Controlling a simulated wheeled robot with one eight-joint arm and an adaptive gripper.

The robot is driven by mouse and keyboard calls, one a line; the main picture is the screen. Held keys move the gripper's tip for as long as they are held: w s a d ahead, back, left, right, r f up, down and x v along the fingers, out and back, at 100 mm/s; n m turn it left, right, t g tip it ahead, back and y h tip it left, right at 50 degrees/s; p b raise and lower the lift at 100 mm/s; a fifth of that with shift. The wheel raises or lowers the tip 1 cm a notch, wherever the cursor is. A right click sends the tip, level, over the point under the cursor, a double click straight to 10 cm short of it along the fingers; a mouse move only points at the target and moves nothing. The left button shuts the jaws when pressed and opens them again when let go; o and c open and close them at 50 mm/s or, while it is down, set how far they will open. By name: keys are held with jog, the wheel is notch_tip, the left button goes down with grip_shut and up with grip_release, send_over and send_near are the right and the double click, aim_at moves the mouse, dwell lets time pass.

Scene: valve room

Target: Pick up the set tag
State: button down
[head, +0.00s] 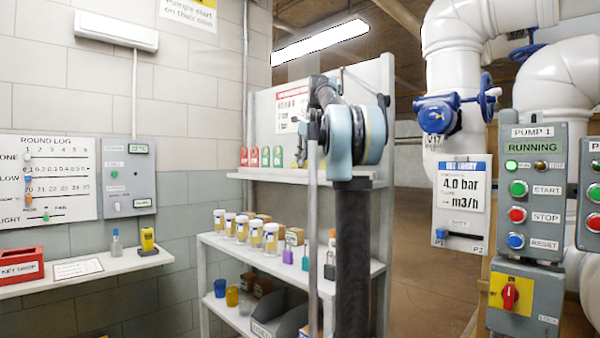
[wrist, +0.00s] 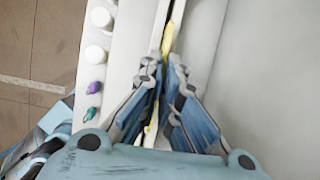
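My gripper (wrist: 163,72) shows in the wrist view with its two blue-padded fingers a little apart. A narrow gap shows between the fingertips, and I see nothing clearly held. A thin yellow strip (wrist: 168,38) lies just beyond the tips, by a pale shelf edge. I cannot tell whether it is a tag. In the head view, red tags (head: 244,157) and green tags (head: 277,157) stand on the upper shelf. A small yellow item beside them is partly hidden by my arm. I cannot tell which one is the set tag. My fingertips are hidden in the head view.
Lidded jars (head: 271,238) line the middle shelf (head: 320,282), with small bottles to their right. A wall ledge (head: 85,268) at left holds a red box (head: 21,264) and a yellow device (head: 148,241). Pump controls (head: 533,190) stand at right. Open floor (head: 425,250) lies between.

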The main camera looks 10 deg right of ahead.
notch_tip(320, 180, up, 10)
dwell(0.8)
dwell(1.0)
